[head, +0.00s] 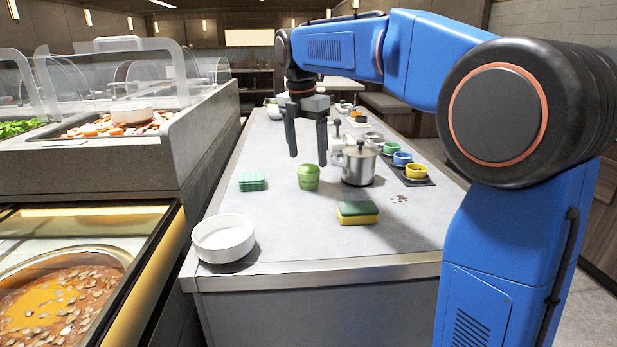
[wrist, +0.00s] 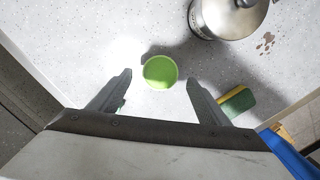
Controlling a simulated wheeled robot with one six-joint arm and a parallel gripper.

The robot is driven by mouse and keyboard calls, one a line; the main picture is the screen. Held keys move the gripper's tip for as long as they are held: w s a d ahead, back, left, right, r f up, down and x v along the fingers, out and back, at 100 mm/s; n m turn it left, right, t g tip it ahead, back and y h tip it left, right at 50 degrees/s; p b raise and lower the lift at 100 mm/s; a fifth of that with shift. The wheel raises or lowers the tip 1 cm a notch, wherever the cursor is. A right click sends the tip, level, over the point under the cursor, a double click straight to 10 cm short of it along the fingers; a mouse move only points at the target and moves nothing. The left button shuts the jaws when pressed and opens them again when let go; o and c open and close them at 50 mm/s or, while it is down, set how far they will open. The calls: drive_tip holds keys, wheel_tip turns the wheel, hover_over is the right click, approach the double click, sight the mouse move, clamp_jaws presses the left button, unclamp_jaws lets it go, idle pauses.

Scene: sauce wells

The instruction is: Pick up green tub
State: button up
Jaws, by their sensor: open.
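The green tub (head: 308,177) stands upright on the grey counter in the head view. In the wrist view the tub (wrist: 160,72) shows from above as a round green shape between and slightly beyond the fingertips. My gripper (head: 307,157) is open, pointing down above the tub, with one finger to each side of it. In the wrist view my gripper (wrist: 159,78) holds nothing. I cannot tell exactly how far the fingertips are above the tub.
A lidded metal pot (head: 358,166) stands close right of the tub. A dark tray (head: 418,181) holds coloured cups at right.

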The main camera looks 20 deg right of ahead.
sight(308, 165)
drive_tip(key=shift+w+d+f, duration=0.1)
drive_tip(key=shift+d+f, duration=0.05)
drive_tip(key=shift+f, duration=1.6)
drive_tip(key=shift+w+d+f, duration=0.1)
drive_tip(key=shift+f, duration=1.65)
drive_tip(key=c, duration=1.1)
